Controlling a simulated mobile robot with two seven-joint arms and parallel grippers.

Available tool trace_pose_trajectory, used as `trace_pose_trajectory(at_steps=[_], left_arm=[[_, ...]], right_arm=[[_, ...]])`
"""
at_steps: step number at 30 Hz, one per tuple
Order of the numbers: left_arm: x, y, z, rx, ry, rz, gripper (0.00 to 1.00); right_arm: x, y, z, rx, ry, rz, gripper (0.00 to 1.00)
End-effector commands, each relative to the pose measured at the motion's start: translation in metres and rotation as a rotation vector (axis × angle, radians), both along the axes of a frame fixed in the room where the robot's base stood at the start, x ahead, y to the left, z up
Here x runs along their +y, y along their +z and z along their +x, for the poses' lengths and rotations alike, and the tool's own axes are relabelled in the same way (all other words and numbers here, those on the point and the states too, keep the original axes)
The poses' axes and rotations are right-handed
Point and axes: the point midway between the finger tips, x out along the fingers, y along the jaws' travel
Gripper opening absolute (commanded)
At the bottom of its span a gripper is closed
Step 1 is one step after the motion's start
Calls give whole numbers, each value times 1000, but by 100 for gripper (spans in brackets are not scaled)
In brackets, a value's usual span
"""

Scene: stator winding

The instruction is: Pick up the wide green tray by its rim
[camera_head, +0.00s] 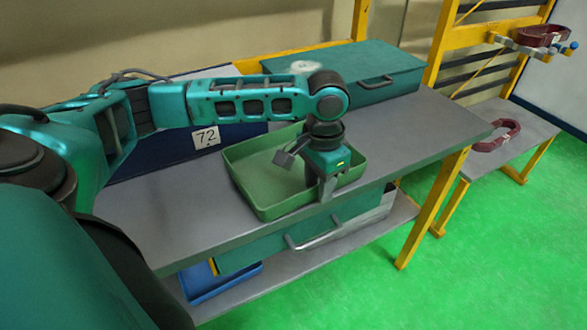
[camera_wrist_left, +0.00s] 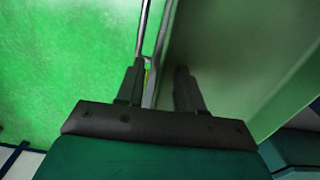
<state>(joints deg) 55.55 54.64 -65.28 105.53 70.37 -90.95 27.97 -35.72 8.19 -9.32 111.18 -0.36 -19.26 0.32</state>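The wide green tray (camera_head: 262,205) lies on the grey workbench, a shallow open box with a low rim. My left gripper (camera_head: 327,192) points down at the tray's front rim, toward its right end. In the left wrist view, the two dark fingers of my left gripper (camera_wrist_left: 160,72) are apart, with the thin edge of the tray between them. The tray's inside (camera_wrist_left: 215,60) fills the right of that view. There is a gap on the right finger's side, and the gripper looks open. My wrist and gripper hide part of the tray's right side. My right gripper is not in view.
A closed teal case (camera_head: 385,68) with a handle stands behind the tray. A dark blue panel marked 72 (camera_head: 206,138) stands at the back left. The workbench (camera_head: 430,125) is clear to the right. A dark red ring part (camera_head: 497,136) lies on a side bench.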

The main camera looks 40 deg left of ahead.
Motion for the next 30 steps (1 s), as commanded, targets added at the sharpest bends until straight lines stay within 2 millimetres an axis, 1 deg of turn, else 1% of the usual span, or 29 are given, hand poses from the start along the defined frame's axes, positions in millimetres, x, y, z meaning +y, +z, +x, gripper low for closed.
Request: trace_pose_trajectory(at_steps=[1, 7, 8, 19, 30], left_arm=[[0, -3, 0, 0, 0, 0, 37], [0, -3, 0, 0, -1, 0, 37], [0, -2, 0, 0, -1, 0, 35], [0, -2, 0, 0, -1, 0, 0], [0, -2, 0, -1, 0, 0, 0]], right_arm=[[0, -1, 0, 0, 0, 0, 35], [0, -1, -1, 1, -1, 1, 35], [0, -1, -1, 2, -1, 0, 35], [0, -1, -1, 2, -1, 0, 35], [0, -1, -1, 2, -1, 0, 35]])
